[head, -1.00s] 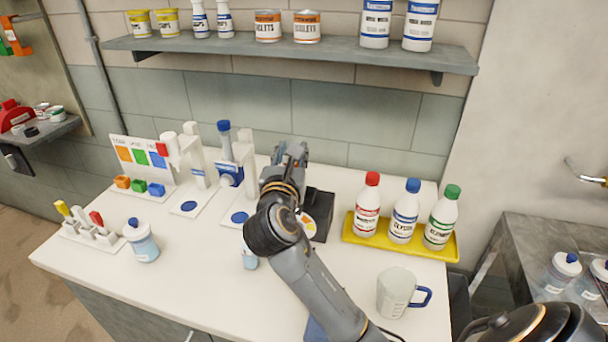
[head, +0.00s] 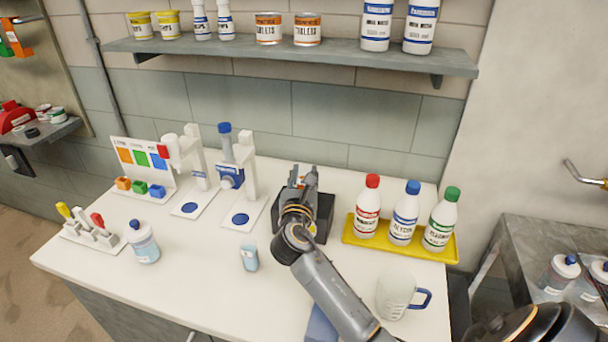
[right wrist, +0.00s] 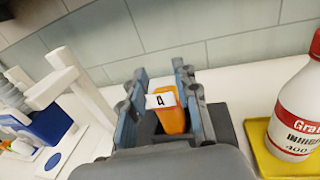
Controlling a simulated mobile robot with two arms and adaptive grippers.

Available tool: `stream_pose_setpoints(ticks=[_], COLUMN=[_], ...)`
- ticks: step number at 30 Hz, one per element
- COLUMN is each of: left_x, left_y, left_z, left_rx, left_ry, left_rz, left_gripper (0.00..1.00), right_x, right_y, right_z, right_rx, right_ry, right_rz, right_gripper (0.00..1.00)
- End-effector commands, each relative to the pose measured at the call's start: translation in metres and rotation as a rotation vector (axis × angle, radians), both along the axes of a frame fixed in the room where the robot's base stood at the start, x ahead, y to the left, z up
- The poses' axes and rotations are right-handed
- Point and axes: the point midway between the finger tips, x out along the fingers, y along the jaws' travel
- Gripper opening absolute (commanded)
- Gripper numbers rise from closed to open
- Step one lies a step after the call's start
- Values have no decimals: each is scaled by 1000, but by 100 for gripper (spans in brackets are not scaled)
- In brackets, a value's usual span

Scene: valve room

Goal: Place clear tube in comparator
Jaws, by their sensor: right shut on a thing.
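My right gripper (head: 299,178) is at the black comparator box (head: 325,222) in the middle of the bench and hides much of it. In the right wrist view, the gripper (right wrist: 161,84) has its fingers on either side of an orange piece (right wrist: 172,119) with a white top bearing a dark mark like a 4 or A. The gripper is shut on it. The dark box also shows behind the fingers (right wrist: 222,124). A small pale-blue vial (head: 250,258) stands on the bench to the left; I cannot tell whether it is the clear tube. My left gripper is not in view.
A yellow tray (head: 385,243) with three capped bottles stands right of the box. A mug (head: 394,297) is at front right. Two white stands, one with a blue-capped holder (head: 231,168), are on the left. A wall shelf (head: 300,53) runs above.

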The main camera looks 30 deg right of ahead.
Motion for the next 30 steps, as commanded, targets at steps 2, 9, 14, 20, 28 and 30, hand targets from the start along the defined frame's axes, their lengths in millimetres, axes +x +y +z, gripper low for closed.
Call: stream_pose_setpoints(ticks=[2,9,14,20,28,30], left_x=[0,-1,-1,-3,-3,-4], left_y=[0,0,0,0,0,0], left_z=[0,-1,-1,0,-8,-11], left_rx=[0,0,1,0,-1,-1], left_ry=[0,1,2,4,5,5], left_rz=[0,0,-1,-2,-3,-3], left_gripper=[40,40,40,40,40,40], right_x=[0,0,0,0,-36,-48], right_y=[0,0,0,0,31,40], right_z=[1,-2,-2,2,-2,-2], right_rx=[-1,-1,0,0,2,2], right_ry=[-1,1,0,-1,-1,-1], right_rz=[0,0,0,0,3,2], right_gripper=[0,53,53,53,53,53])
